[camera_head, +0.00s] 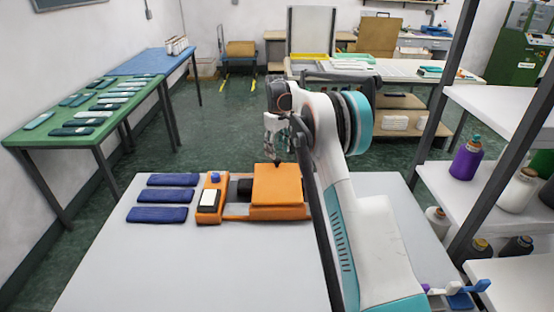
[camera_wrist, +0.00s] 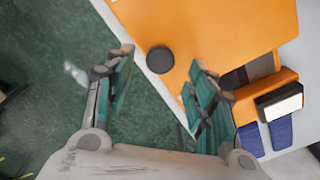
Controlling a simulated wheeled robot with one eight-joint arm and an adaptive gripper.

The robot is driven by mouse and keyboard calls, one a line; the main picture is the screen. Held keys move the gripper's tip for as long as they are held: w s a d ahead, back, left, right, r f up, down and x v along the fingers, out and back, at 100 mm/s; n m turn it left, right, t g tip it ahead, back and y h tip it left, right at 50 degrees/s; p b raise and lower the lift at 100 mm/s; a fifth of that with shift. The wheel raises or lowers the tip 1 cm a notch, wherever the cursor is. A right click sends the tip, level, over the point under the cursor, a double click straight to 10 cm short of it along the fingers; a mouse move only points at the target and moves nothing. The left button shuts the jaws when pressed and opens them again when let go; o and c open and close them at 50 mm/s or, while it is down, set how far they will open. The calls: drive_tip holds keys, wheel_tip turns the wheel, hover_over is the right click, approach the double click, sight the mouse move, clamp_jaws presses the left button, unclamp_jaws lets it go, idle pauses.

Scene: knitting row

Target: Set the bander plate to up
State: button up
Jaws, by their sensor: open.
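The bander is an orange machine on the grey table, with an orange plate (camera_head: 277,186) at its right side. The plate also fills the top of the wrist view (camera_wrist: 215,30), and a round black knob (camera_wrist: 160,60) sits near its edge. Whether the plate lies flat or is tilted is hard to tell. My gripper (camera_head: 280,158) is above the plate's far edge. In the wrist view my gripper (camera_wrist: 161,58) is open and empty, its teal-padded fingers on either side of the knob in the picture. I see no clear contact.
A control box (camera_head: 209,202) with a white panel and blue button is at the bander's left. Dark blue pads (camera_head: 160,197) lie left of it on the grey table (camera_head: 190,270). A shelf rack with spools (camera_head: 466,160) stands right. The table's front is clear.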

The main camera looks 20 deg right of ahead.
sight(277, 158)
drive_tip(key=shift+f+b, duration=0.35)
drive_tip(key=shift+f, duration=1.65)
drive_tip(key=shift+c, duration=0.2)
clamp_jaws()
